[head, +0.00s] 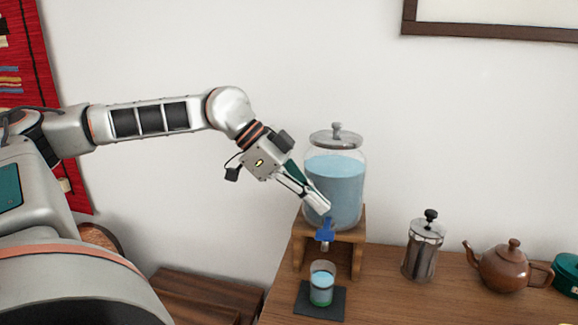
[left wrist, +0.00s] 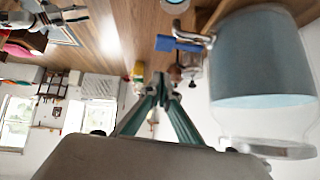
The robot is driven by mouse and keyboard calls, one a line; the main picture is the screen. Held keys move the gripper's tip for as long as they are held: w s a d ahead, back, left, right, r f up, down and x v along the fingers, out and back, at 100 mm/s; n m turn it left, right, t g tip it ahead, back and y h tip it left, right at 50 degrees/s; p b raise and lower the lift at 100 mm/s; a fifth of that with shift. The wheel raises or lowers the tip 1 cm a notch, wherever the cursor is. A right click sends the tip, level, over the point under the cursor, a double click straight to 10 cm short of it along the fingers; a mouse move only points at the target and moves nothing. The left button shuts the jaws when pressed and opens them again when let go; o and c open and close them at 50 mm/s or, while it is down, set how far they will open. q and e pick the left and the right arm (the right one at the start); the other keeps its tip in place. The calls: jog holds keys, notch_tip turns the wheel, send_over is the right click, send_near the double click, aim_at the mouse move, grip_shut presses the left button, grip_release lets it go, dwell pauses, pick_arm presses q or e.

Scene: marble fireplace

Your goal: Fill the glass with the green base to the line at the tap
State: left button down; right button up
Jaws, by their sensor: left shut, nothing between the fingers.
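The glass with the green base (head: 321,288) stands upright on a dark mat (head: 334,301) below the tap, with blue water in it. Its line is too small to make out. The tap's blue handle (head: 325,230) is at the front of a glass dispenser (head: 345,190) of blue water; the handle also shows in the left wrist view (left wrist: 180,44). My left gripper (head: 320,206) is shut and empty, its fingertips just above the handle in the head view. Whether they touch it, I cannot tell.
The dispenser sits on a wooden stand (head: 299,255) on the wooden table (head: 385,300). To the right are a French press (head: 423,250), a brown teapot (head: 503,266) and a green container (head: 566,272). The table in front of them is clear.

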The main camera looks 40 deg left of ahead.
pick_arm(q)
jog(key=v, duration=0.9)
jog(key=shift+a+p, duration=0.35)
jog(key=shift+a, duration=0.15)
pick_arm(e)
jog(key=shift+s+a+r, duration=0.1)
jog(key=shift+a+r, duration=0.1)
jog(key=shift+a, duration=0.1)
pick_arm(q)
jog(key=shift+w, duration=0.1)
pick_arm(e)
jog(key=shift+r, duration=0.1)
dwell(0.7)
